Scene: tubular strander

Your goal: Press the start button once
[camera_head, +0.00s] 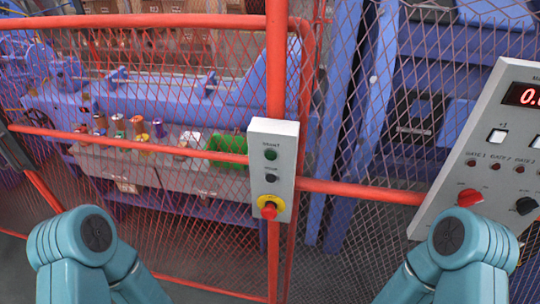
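The start button is a small green button (270,155) at the top of a narrow light-grey control box (261,187), under a label that looks like START. A dark button (270,178) sits below it, and a red mushroom button (268,209) on a yellow ring is at the bottom. The box is fixed on a red fence post in the middle of the view. My two teal arms show at the lower left and lower right, well apart from the box. Neither gripper is in view.
A red-framed mesh fence (150,150) stands across the view, with blue machinery (150,100) and several spools behind it. A larger grey panel (490,150) with a red digital display, switches and knobs stands at the right. The space directly before the button box looks clear.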

